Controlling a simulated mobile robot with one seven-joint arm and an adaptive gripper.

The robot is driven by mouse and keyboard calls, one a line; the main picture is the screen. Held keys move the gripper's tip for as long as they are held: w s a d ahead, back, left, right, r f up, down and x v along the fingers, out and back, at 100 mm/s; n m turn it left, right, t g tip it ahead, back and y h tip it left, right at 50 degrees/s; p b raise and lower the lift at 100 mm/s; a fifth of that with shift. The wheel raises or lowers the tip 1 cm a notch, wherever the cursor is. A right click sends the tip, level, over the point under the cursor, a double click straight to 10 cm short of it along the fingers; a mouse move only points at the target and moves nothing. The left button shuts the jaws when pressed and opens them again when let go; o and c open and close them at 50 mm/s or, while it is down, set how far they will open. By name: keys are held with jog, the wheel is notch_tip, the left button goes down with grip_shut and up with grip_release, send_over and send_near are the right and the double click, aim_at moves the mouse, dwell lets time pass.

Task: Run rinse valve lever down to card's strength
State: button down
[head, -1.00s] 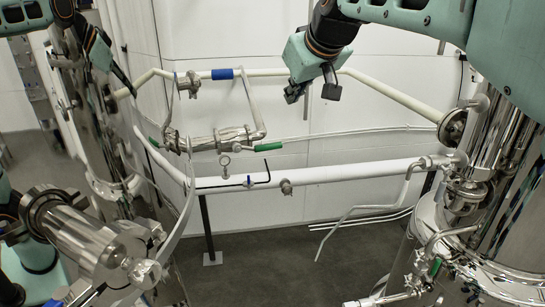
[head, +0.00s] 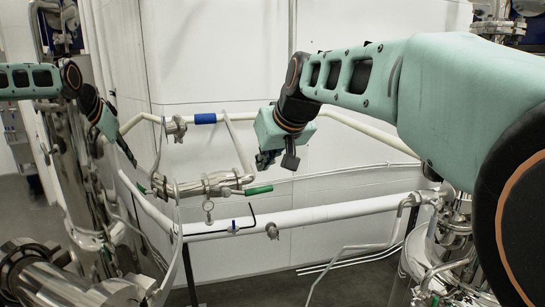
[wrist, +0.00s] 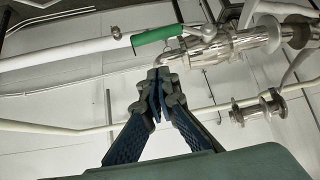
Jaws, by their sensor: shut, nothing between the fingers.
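A steel valve assembly (head: 215,184) hangs on piping in the middle of the head view, with a green lever grip (head: 258,190) at its right end and a smaller green grip (head: 141,188) at its left. My gripper (head: 277,160) appears above and slightly right of the right green grip, apart from it in the picture. In the wrist view, my gripper (wrist: 158,78) is shut and empty, its tips together just below a green grip (wrist: 157,35) and a steel valve body (wrist: 235,45). I cannot tell whether the tips touch anything. I cannot make out a card.
A cream pipe with a blue band (head: 205,118) runs above. A steel tank (head: 440,250) stands at right. The white wall behind is plain.

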aim_at(249, 191)
notch_tip(249, 191, down, 4)
jog(key=shift+f+b, duration=0.1)
jog(key=shift+b, duration=1.15)
jog(key=shift+d+f+b, duration=0.2)
jog(key=shift+f+b, duration=0.1)
jog(key=shift+b, duration=0.1)
jog(key=shift+w+f+m+g+y+b, duration=0.1)
jog(key=shift+f+m+g+y+b, duration=0.1)
jog(key=shift+m+g+y+b, duration=0.15)
